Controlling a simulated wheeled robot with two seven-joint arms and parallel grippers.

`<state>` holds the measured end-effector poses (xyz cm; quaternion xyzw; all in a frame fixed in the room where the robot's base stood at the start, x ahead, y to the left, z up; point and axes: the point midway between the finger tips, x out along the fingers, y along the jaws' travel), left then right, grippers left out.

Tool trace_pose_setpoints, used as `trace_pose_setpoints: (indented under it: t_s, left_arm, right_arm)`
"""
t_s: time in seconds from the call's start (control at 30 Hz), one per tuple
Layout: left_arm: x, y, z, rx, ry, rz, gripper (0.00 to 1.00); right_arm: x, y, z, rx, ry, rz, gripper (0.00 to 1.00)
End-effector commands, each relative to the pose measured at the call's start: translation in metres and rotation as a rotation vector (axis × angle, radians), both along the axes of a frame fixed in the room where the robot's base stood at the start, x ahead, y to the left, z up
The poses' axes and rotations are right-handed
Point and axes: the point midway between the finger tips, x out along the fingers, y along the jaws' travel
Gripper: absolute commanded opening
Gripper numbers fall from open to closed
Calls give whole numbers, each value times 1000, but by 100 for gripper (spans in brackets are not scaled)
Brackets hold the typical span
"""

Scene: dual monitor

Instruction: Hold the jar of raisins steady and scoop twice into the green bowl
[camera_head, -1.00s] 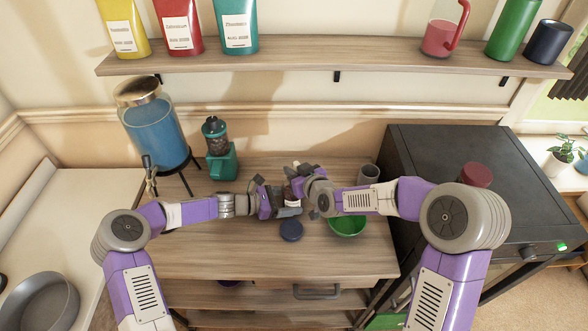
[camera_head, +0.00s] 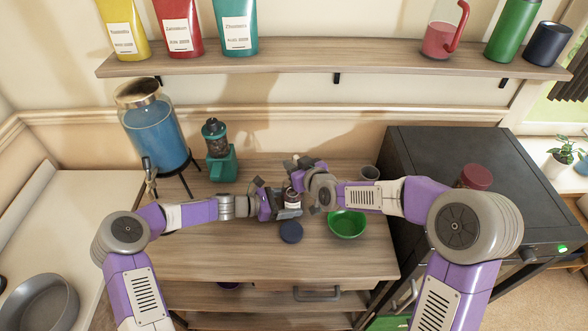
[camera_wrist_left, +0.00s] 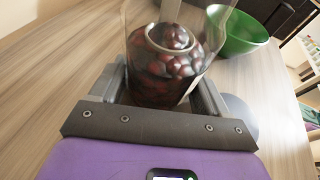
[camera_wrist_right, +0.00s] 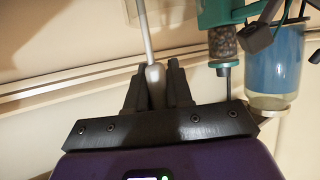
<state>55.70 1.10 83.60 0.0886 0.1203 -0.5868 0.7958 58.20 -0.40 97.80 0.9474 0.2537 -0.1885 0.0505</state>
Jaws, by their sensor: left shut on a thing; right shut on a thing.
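The clear jar of dark raisins (camera_wrist_left: 158,88) stands on the wooden counter; it shows partly in the head view (camera_head: 293,199). My left gripper (camera_head: 284,207) is shut around its sides. A scoop (camera_wrist_left: 170,36) with raisins in its round cup is inside the jar mouth, over the raisins. My right gripper (camera_wrist_right: 157,80) is shut on the scoop's thin handle (camera_wrist_right: 143,35), above the jar. The green bowl (camera_head: 346,224) stands right of the jar and looks empty in the head view. It also shows in the left wrist view (camera_wrist_left: 238,32).
A dark blue lid (camera_head: 291,232) lies in front of the jar. A teal grinder (camera_head: 221,160) and a blue drink dispenser (camera_head: 155,130) stand at the back left. A black appliance (camera_head: 450,160) bounds the right.

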Motion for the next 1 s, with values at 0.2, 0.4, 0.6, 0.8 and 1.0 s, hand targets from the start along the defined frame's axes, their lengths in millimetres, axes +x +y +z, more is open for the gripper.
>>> trace_pose_setpoints:
  t_s: [0.2,0.4,0.6,0.8,1.0]
  left_arm:
    - [0,0,-1,1,0,0,59]
    - [0,0,0,1,0,0,59]
    - [0,0,0,1,0,0,59]
    - [0,0,0,1,0,0,59]
    - [0,0,0,1,0,0,59]
  right_arm:
    - [0,0,17,0,-2,0,0]
    - [0,0,31,1,-3,0,0]
    - [0,0,45,1,-3,0,0]
    - [0,0,59,0,-4,1,0]
    - [0,0,73,1,-2,0,0]
